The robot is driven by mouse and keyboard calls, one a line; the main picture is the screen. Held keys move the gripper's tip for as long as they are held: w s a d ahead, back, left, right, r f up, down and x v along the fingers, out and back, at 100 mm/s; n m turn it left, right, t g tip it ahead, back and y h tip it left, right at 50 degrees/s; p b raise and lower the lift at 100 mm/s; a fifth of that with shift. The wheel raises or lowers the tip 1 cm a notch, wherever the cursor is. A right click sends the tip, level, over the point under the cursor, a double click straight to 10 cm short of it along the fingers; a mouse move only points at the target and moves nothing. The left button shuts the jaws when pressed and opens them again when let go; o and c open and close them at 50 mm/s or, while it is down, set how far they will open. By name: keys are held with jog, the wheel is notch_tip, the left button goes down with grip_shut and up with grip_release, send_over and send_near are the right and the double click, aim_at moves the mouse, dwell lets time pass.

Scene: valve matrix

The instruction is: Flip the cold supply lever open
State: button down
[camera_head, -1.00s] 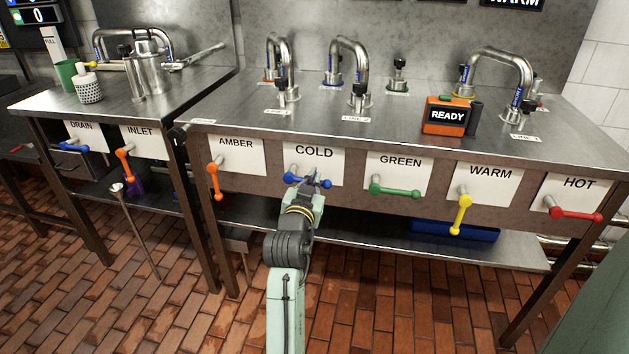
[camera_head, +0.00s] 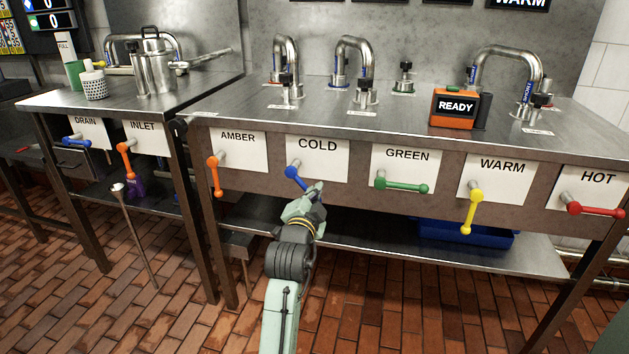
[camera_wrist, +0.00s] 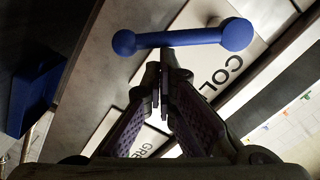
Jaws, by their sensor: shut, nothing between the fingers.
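The blue cold supply lever (camera_head: 293,174) is on the panel in front of its white COLD label (camera_head: 327,157). In the head view it slants down to the right from its pivot, and my gripper hides its lower end. In the wrist view the whole blue lever (camera_wrist: 180,38) shows, a bar with a round knob at each end. My gripper (camera_head: 316,188) is at the lever's lower right. In the wrist view its fingertips (camera_wrist: 160,82) are together, empty, and close to the middle of the bar. I cannot tell whether they touch it.
The orange AMBER lever (camera_head: 215,175) hangs down to the left, and the green GREEN lever (camera_head: 403,186) lies level to the right. Farther right are the yellow WARM lever (camera_head: 472,213) and red HOT lever (camera_head: 592,209). A lower shelf (camera_head: 380,245) runs beneath the panel.

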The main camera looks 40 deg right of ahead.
jog(key=w+f+m+b, duration=0.1)
jog(key=m+b, duration=0.1)
jog(key=a+f+m+b, duration=0.1)
jog(key=m+b, duration=0.1)
jog(key=w+a+f+m+b, duration=0.1)
jog(key=m+b, duration=0.1)
jog(key=shift+w+a+f+b, duration=0.15)
jog(key=shift+w+f+b, duration=0.15)
jog(key=shift+w+b, duration=0.05)
jog(key=shift+a, duration=0.1)
dwell(0.4)
